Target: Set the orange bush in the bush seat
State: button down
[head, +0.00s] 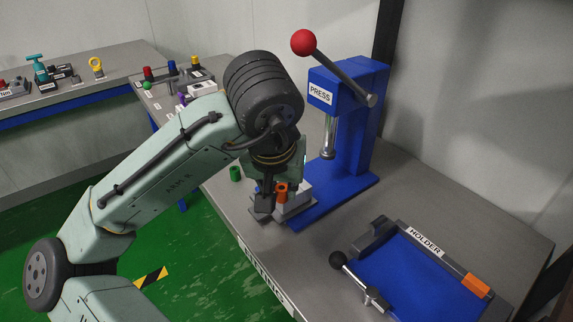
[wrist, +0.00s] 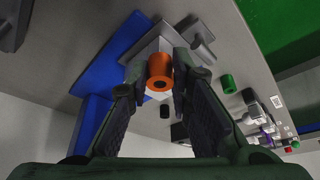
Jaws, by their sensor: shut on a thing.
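The orange bush (head: 282,191) is a short hollow cylinder. In the wrist view the orange bush (wrist: 160,66) stands between my two fingertips, its dark bore showing. My gripper (wrist: 160,70) is shut on it; in the head view my gripper (head: 268,200) is partly hidden by my own wrist. A pale grey block (head: 298,207) at the foot of the blue press lies under and behind the bush; it also shows in the wrist view (wrist: 147,47). The seat opening is hidden, and I cannot tell whether the bush touches the block.
The blue press (head: 350,130) with a red-knobbed lever stands just right of my gripper. A green bush (head: 235,173) stands on the table to the left. A blue holder (head: 410,275) with a black-knobbed clamp is at the front right. Another bench (head: 60,95) holds small parts.

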jog(key=w, duration=0.2)
jog(key=w+p, duration=0.1)
jog(key=w, duration=0.1)
jog(key=w+d+p, duration=0.1)
jog(key=w, duration=0.1)
jog(key=shift+f, duration=0.3)
jog(key=shift+f+b, duration=0.4)
jog(key=shift+f, duration=0.15)
jog(key=shift+s, duration=0.1)
jog(key=c, duration=1.5)
grip_release()
jog(key=shift+f, duration=0.15)
jog(key=shift+o, duration=0.2)
